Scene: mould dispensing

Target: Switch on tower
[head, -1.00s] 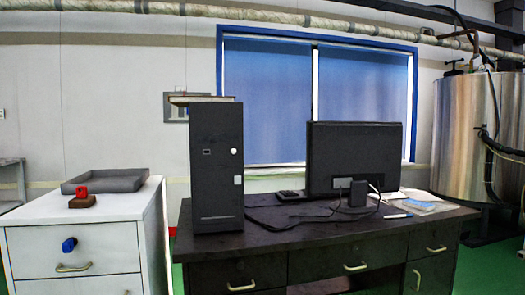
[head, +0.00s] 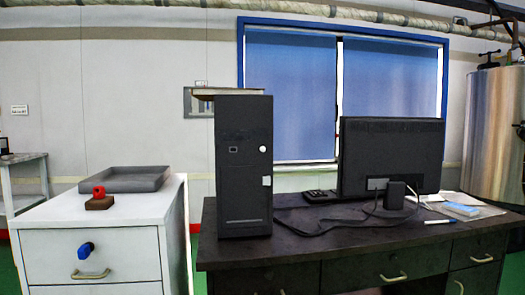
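The black computer tower (head: 244,190) stands upright on the left end of the dark desk (head: 330,238). Its front faces me. A round white button (head: 262,149) is on the upper right of its front, and a small pale rectangle (head: 266,181) sits lower on the same side. My gripper is not in view.
A monitor (head: 390,158) seen from behind, cables and papers (head: 465,207) are on the desk. Left is a white drawer cabinet (head: 130,225) with a grey tray (head: 125,179) and a red-topped block (head: 99,198). A steel tank (head: 493,135) stands at right.

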